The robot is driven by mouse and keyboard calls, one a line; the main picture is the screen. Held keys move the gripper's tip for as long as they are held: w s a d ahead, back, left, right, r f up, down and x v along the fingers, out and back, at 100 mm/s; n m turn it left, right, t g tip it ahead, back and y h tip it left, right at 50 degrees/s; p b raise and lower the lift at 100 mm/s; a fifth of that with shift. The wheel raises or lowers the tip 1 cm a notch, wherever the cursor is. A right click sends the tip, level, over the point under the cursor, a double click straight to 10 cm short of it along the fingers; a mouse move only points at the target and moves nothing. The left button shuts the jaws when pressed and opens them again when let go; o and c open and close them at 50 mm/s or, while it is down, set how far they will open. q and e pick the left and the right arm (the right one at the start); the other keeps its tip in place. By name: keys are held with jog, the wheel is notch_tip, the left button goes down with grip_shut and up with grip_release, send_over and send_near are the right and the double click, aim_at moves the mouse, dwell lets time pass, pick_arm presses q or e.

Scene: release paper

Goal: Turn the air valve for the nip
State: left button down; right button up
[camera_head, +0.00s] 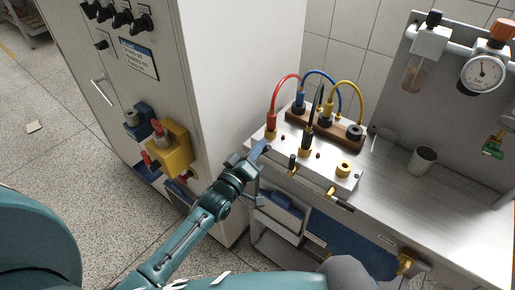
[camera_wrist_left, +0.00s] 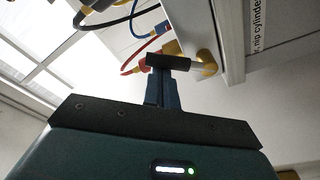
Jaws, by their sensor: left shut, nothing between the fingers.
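A white valve box (camera_head: 318,170) stands on the bench, with red, blue, black and yellow hoses and several brass fittings. Small valves with black handles sit along its front; one black handle is at the left (camera_head: 292,163) and another at the right (camera_head: 343,204). My left gripper (camera_head: 260,149) is shut and empty at the box's left end. In the left wrist view its narrow fingers (camera_wrist_left: 167,80) point at a black valve handle (camera_wrist_left: 168,62) beside a brass fitting (camera_wrist_left: 207,62). I cannot tell whether they touch. A label reading "nip cylinder" (camera_wrist_left: 285,32) is partly visible. My right gripper is out of view.
A metal cup (camera_head: 422,159) and a pressure gauge (camera_head: 482,74) are to the right. Blue bins sit below the bench.

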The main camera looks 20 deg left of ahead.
pick_arm(q)
jog(key=shift+d+f, duration=0.15)
jog(key=m, duration=0.1)
jog(key=d+m, duration=0.1)
jog(key=f+m, duration=0.1)
jog(key=m, duration=0.1)
jog(key=shift+s+d+h+b, duration=0.15)
jog(key=shift+s+h+b, duration=0.15)
jog(key=shift+h+b, duration=0.1)
jog(key=m, duration=0.2)
jog(key=d+f+m, duration=0.1)
jog(key=m, duration=0.1)
jog(key=f+m+h+b, duration=0.1)
jog(key=shift+s+d+m, duration=0.25)
jog(key=shift+s+m, duration=0.05)
jog(key=shift+m, duration=0.1)
jog(key=shift+f, duration=0.15)
